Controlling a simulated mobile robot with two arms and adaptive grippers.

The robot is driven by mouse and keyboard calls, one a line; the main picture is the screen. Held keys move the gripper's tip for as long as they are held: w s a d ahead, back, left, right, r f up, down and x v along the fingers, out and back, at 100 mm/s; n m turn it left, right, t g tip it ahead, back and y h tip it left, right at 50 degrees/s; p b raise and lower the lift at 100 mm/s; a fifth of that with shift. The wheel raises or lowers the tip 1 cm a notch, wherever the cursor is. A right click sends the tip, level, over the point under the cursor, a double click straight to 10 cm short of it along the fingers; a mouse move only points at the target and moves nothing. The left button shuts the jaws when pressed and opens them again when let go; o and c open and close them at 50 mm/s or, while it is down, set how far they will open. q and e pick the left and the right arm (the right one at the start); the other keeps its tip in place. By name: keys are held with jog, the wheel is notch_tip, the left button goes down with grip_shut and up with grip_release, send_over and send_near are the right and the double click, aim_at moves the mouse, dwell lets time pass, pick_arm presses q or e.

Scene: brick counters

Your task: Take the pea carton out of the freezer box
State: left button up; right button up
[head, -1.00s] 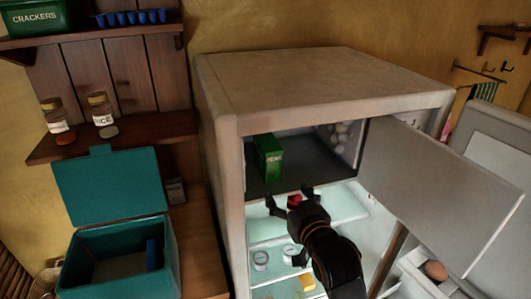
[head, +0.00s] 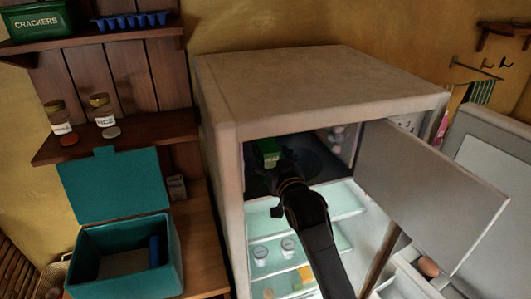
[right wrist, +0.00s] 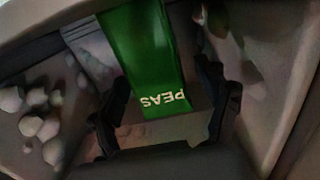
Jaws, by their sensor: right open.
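The green pea carton (head: 268,150) stands in the freezer box (head: 252,183) at the top of the fridge, partly hidden behind my gripper in the head view. In the right wrist view the pea carton (right wrist: 145,55) shows its "PEAS" lettering upside down, between the two fingers. My right gripper (head: 283,160) reaches into the freezer box, open, with a finger on each side of the carton in the right wrist view (right wrist: 165,112). I cannot tell whether either finger touches it. My left gripper is not in view.
The freezer flap (head: 430,185) hangs open on the right. Fridge shelves (head: 335,205) with jars lie below. Pale frosty lumps (right wrist: 35,115) cling to the freezer wall. An open teal box (head: 125,255) stands on the left counter.

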jog(key=shift+p+x, duration=0.4)
jog(key=shift+x, duration=0.8)
jog(key=shift+w+a, duration=0.25)
jog(key=shift+w, duration=0.25)
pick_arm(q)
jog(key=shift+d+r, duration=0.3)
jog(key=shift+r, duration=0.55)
pick_arm(e)
jog(key=shift+c, duration=0.3)
jog(key=c, duration=1.5)
jog(key=shift+o, duration=0.2)
